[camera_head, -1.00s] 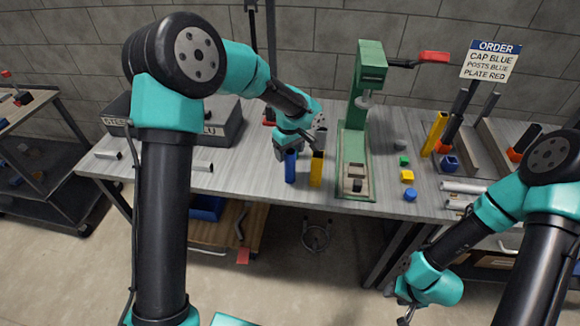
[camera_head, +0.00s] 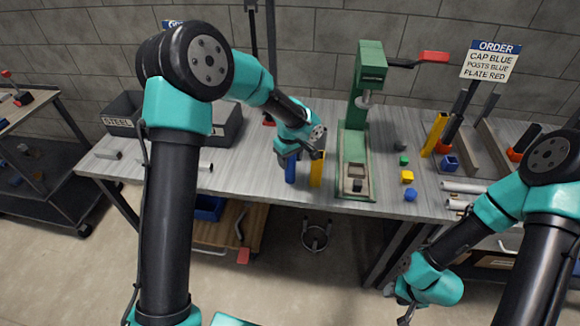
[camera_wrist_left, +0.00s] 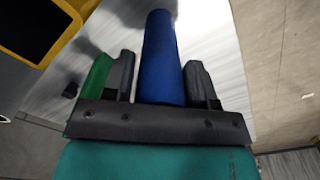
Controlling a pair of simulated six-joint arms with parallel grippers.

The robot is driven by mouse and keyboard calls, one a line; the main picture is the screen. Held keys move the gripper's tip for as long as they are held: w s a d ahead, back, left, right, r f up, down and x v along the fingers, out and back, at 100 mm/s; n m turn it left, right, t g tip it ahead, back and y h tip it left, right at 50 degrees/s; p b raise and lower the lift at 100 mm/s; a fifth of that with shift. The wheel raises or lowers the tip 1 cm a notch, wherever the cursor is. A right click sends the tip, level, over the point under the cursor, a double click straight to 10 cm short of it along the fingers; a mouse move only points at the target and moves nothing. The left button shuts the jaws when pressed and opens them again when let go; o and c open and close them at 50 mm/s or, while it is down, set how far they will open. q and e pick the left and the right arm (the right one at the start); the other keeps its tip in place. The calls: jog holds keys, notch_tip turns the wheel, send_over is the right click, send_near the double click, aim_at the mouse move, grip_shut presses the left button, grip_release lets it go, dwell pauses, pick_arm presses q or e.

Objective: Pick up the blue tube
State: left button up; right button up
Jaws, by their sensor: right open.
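The blue tube (camera_head: 290,171) stands upright on the table, its top hidden by my left gripper in the head view. In the left wrist view the blue tube (camera_wrist_left: 162,60) runs between the two dark fingers of my left gripper (camera_wrist_left: 162,82), one on each side. Only narrow gaps show there, and I cannot tell whether the fingers touch it. In the head view my left gripper (camera_head: 288,156) is at the tube's upper end. My right gripper (camera_head: 404,306) is open and empty at the lower right, away from the table top.
A yellow tube (camera_head: 316,170) stands close to the right of the blue one. A green press (camera_head: 357,150) stands right of that. Small blocks, including a yellow one (camera_head: 407,177), lie further right. A grey bin (camera_head: 226,125) stands at the back left. An order sign (camera_head: 491,60) stands at the back.

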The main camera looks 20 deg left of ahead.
pick_arm(q)
jog(key=c, duration=0.7)
jog(key=shift+o, duration=0.2)
jog(key=shift+r, duration=0.1)
jog(key=s+d+r, duration=0.2)
jog(key=s, duration=0.5)
jog(key=s+d+r, duration=0.2)
jog(key=s, duration=0.6)
jog(key=shift+s+d+r, duration=0.2)
jog(key=shift+d+r, duration=0.05)
jog(key=shift+r, duration=0.15)
